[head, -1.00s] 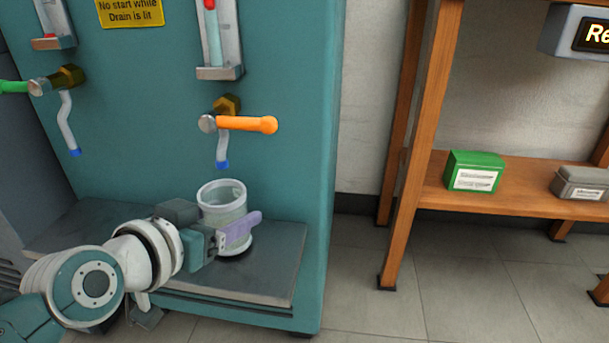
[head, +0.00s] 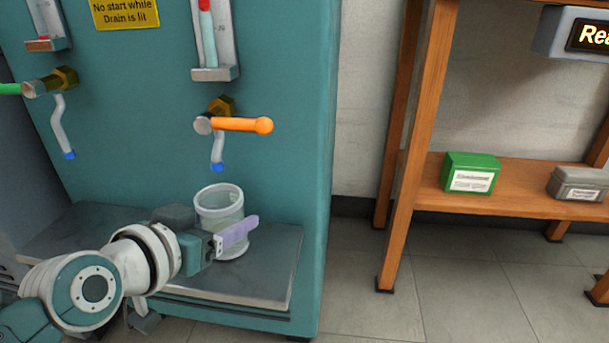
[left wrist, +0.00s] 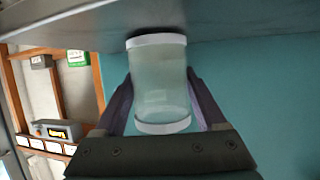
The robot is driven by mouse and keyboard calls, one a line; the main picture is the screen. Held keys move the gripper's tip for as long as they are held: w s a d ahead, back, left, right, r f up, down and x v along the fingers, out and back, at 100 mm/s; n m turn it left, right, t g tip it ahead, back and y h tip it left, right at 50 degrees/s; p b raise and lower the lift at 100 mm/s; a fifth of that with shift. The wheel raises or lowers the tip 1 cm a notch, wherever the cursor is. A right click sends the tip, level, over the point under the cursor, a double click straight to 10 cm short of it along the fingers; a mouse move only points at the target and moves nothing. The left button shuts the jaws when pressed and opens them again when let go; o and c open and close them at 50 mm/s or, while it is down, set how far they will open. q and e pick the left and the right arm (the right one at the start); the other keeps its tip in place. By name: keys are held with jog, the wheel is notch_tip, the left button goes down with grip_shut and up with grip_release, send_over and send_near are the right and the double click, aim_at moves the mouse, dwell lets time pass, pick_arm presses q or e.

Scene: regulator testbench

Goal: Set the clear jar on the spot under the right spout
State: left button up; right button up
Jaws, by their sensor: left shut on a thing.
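The clear jar (head: 220,202) is upright or nearly so over the grey tray (head: 262,275), in front of and below the right spout's blue tip (head: 217,167). My left gripper (head: 225,232) is shut on the jar; its purple finger crosses the jar's lower right side. In the left wrist view, the fingers (left wrist: 162,105) flank the jar (left wrist: 160,85), and its base is close to the tray. I cannot tell whether it touches. The spot under the right spout is mostly hidden by the jar. My right gripper is not in view.
An orange handle (head: 245,125) sticks out right above the right spout. A left spout (head: 62,130) with a green handle is at the left. The tray's right part is clear. A wooden shelf (head: 520,195) with a green box (head: 470,173) stands at the right.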

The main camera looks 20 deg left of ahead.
pick_arm(q)
jog(key=shift+f, duration=0.1)
jog(key=o, duration=1.5)
jog(key=shift+s, duration=0.1)
jog(key=shift+s+r+p, duration=0.25)
jog(key=shift+p, duration=0.1)
jog(key=p+v, duration=0.4)
jog(key=v, duration=0.4)
jog(key=shift+p, duration=0.3)
jog(key=shift+s+r, duration=0.15)
jog(key=shift+s, duration=0.4)
